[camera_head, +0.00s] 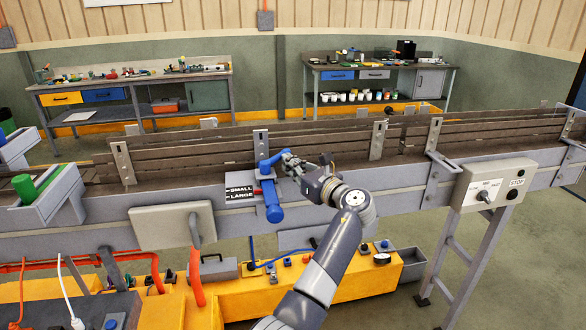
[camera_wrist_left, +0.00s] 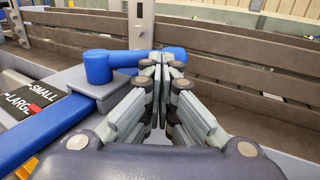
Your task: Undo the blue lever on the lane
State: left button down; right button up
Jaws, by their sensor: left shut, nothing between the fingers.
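The blue lever (camera_head: 268,164) sits on the lane's front rail, beside a black SMALL/LARGE label (camera_head: 240,193). In the left wrist view, the lever (camera_wrist_left: 97,66) has a round blue hub with an arm reaching right, behind my fingertips. A blue bar (camera_head: 271,200) runs down from the lever over the rail's front. My left gripper (camera_head: 285,160) is at the right end of the lever's arm. Its fingers (camera_wrist_left: 162,58) are together with nothing between them. Whether they touch the lever I cannot tell. The fingertips hide part of the lever's arm. My right gripper is out of view.
The lane's brown slatted side walls (camera_head: 215,163) stand behind the lever, with upright metal brackets. A grey switch box with a STOP button (camera_head: 493,186) is on the right. A green part in a grey holder (camera_head: 44,188) is at left. A yellow unit (camera_head: 366,275) lies below.

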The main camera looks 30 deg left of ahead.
aim_at(270, 153)
pick_arm(q)
jog(key=a+g, duration=0.1)
jog(key=w+a+n+g, duration=0.1)
jog(key=a+n+g, duration=0.1)
jog(key=shift+w+r+g+y, duration=0.15)
jog(key=shift+w+g+y, duration=0.15)
jog(key=shift+y, duration=0.1)
jog(key=shift+a+p, duration=0.5)
jog(key=shift+a, duration=0.25)
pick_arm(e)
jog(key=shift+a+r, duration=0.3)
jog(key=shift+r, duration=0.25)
pick_arm(q)
jog(key=shift+a, duration=0.1)
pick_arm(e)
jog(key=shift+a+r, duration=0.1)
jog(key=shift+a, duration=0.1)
